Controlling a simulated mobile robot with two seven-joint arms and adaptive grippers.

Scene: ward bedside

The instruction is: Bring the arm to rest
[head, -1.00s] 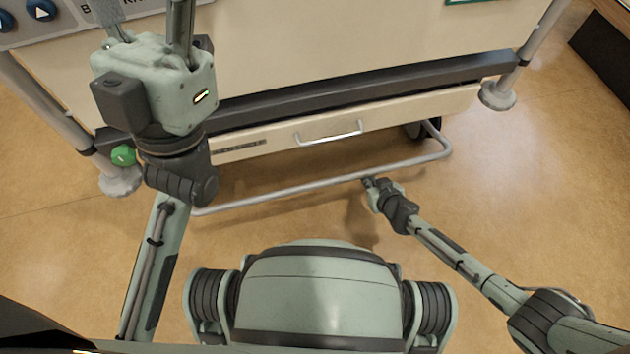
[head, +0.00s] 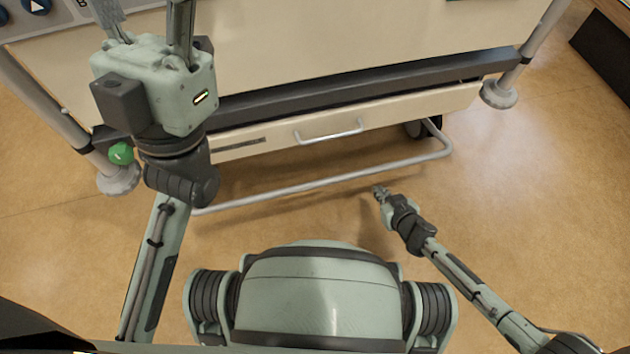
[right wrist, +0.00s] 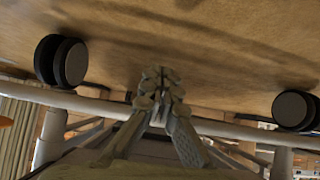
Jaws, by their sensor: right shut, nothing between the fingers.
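My right gripper (head: 378,191) is low over the floor, just in front of the bed's metal bar. Its fingers meet and hold nothing, as the right wrist view (right wrist: 161,82) shows. My right arm (head: 460,270) reaches in from the lower right, with clear floor on both sides of its forearm. My left gripper (head: 145,20) is at the top left, in front of the bed panel, pointing up the picture. Its two fingers stand apart with nothing visible between them; their tips are cut off by the frame edge.
A beige bed end (head: 330,55) with a drawer handle (head: 330,133) fills the top. A bent metal bar (head: 320,184) runs low beneath it. Dark casters (right wrist: 61,62) show in the wrist view. Open wooden floor (head: 540,200) lies to the right.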

